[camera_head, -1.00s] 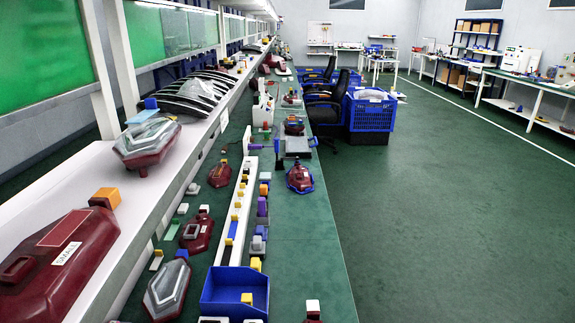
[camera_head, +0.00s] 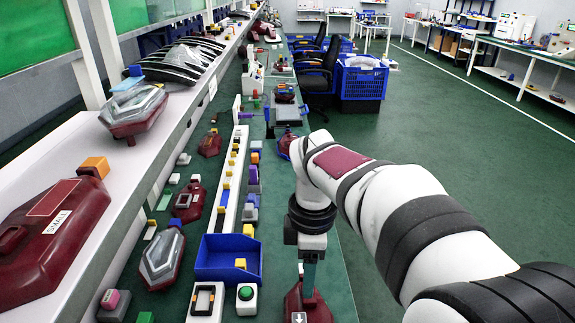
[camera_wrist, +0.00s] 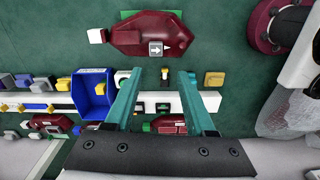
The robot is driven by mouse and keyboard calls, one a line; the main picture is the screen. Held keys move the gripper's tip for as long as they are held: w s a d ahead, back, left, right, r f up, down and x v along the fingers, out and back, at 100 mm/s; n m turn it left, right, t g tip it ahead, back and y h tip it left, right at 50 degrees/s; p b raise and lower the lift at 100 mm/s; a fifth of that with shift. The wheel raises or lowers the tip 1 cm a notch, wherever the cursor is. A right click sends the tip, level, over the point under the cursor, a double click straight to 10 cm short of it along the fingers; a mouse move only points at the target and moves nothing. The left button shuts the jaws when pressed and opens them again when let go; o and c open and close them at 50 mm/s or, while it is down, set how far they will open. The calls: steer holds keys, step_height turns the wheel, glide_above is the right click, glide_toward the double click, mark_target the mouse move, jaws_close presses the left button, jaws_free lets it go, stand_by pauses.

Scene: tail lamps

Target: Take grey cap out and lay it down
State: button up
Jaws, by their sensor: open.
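My gripper (camera_wrist: 161,73) is open and empty, its two teal fingers pointing down over the bench. In the head view my gripper (camera_head: 308,278) is at the right side of the bench. A dark red lamp (camera_wrist: 135,34) lies just beyond the fingertips in the wrist view, with a white cap (camera_wrist: 97,36) at its left end and a white arrow label on top. The same lamp (camera_head: 316,306) is partly hidden by my gripper in the head view. Grey caps (camera_head: 249,213) show along the white rail; I cannot tell which one the task means.
A blue bin (camera_head: 226,262) with a yellow block stands left of my gripper. A white box with a green button (camera_head: 246,294) and a black-framed block (camera_head: 205,300) are in front of it. More red lamps (camera_head: 188,201) lie on the left. Green bench shows around the nearby lamp.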

mark_target(303, 319)
steer(key=shift+n, duration=0.5)
steer(key=f, duration=1.6)
steer(key=shift+w+a, duration=0.1)
steer(key=shift+w, duration=0.3)
jaws_close()
